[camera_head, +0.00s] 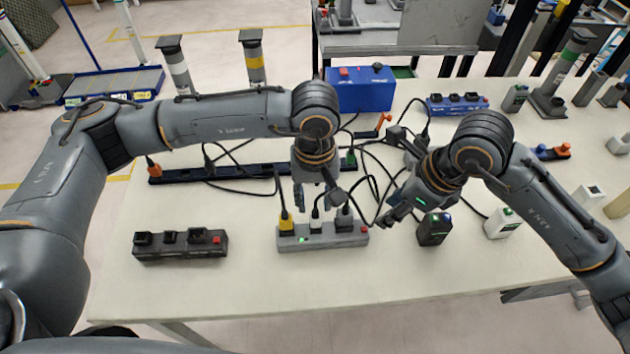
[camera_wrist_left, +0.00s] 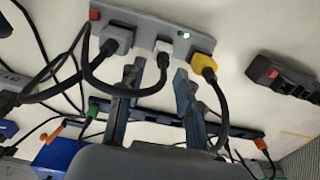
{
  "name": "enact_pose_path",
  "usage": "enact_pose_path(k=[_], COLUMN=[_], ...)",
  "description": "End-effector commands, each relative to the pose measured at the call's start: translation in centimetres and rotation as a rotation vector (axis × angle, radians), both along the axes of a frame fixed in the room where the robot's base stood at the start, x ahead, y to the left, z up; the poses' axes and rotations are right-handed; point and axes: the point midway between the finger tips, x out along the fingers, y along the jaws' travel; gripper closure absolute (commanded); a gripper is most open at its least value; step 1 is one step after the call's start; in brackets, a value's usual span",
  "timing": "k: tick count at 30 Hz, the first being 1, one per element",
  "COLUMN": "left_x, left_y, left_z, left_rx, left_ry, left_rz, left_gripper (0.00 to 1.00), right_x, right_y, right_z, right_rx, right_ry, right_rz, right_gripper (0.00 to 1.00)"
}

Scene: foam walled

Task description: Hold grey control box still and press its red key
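The grey control box (camera_head: 322,241) lies on the table in front of me, with a yellow, a white and a dark plug in its top and a green light. Its red key (camera_head: 363,229) is at the right end; in the left wrist view the red key (camera_wrist_left: 94,15) is at the box's left end. My left gripper (camera_head: 315,200) points down just behind the box among the cables. Its two fingers are apart in the left wrist view (camera_wrist_left: 157,75), with nothing clearly between them. My right gripper (camera_head: 388,216) is right of the red key, apart from it; its finger opening is unclear.
A dark box with a red key (camera_head: 180,246) lies to the left. A black device (camera_head: 434,229) and a white one (camera_head: 502,223) stand to the right. A long dark-blue strip (camera_head: 240,171), loose cables and a blue box (camera_head: 360,92) lie behind. The table front is clear.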

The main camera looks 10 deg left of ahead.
Motion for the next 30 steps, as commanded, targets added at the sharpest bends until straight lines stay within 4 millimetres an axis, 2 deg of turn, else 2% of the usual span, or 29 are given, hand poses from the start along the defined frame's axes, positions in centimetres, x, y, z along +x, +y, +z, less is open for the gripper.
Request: enact_pose_path(k=[3,9,15,23,28,30], left_x=[-0.1,-0.1,-0.1,0.0,0.0,0.0], left_y=[0.0,0.0,0.0,0.0,0.0,0.0], left_z=[-2.4,-5.1,-6.1,-6.2,-6.2,-6.2], left_rx=[0.000,0.000,0.000,0.000,-0.001,-0.001], left_ry=[0.004,0.003,0.001,0.001,0.001,0.001], left_rz=[0.000,0.001,-0.001,-0.001,0.000,0.000], left_gripper=[0.65,0.65,0.65,0.65,1.00,1.00], right_x=[0.0,0.0,0.0,0.0,0.0,0.0], right_y=[0.0,0.0,0.0,0.0,0.0,0.0], right_z=[0.0,0.0,0.0,0.0,0.0,0.0], right_rx=[0.000,0.000,0.000,0.000,0.000,0.000], right_ry=[0.000,0.000,0.000,0.000,0.000,0.000], right_rz=[0.000,0.000,0.000,0.000,0.000,0.000], right_gripper=[0.62,0.62,0.62,0.62,0.62,0.62])
